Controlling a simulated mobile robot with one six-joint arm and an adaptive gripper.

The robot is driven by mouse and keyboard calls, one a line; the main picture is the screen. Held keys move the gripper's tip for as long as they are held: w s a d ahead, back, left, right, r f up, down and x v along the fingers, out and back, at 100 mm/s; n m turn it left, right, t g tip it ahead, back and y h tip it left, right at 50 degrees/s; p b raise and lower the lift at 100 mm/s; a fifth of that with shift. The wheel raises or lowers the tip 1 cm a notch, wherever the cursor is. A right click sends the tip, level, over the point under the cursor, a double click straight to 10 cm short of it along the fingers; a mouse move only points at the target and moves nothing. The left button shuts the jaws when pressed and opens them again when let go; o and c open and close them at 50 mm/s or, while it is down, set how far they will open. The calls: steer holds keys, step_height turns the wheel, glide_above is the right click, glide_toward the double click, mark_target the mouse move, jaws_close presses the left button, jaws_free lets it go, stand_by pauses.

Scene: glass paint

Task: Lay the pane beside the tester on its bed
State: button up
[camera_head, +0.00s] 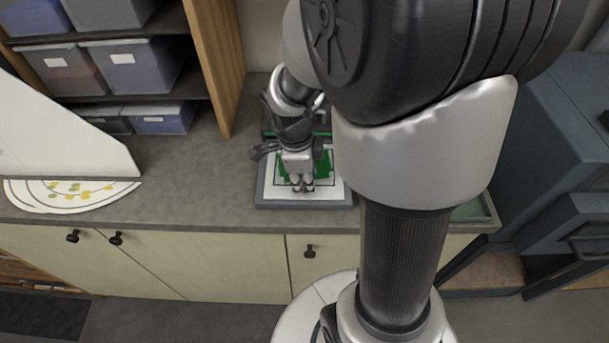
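My gripper (302,186) points down over a low grey device (262,203) with a white bed (340,198) marked by a dark outline, near the counter's front edge. This looks like the tester. Green areas (284,173) show on the bed around the gripper, and more green shows behind it. I cannot tell whether this green is the pane or part of the tester. The fingertips are small and close to the bed; whether they are apart or touch anything is unclear. My arm hides the right side of the device and much of the counter.
A white board (60,140) and a round white sheet with yellow and green dots (75,192) are at the left. Shelves with lidded bins (130,65) stand behind. A shallow greenish tray (476,210) shows at the right. Counter between sheet and device is clear.

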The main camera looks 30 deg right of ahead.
steer(key=o, duration=1.2)
step_height(320, 180, up, 11)
steer(key=a, duration=0.2)
steer(key=s+a+r+n+t+y, duration=0.1)
steer(key=s+a+n, duration=0.3)
steer(key=n, duration=0.8)
steer(key=s+a+r+n+t, duration=0.2)
steer(key=s+a+n, duration=0.3)
steer(key=n, duration=0.8)
steer(key=s+r, duration=0.1)
steer(key=s, duration=0.2)
steer(key=shift+s+a+r+t+y, duration=0.2)
steer(key=shift+s+r+t+y, duration=0.05)
steer(key=shift+s+t+y, duration=0.15)
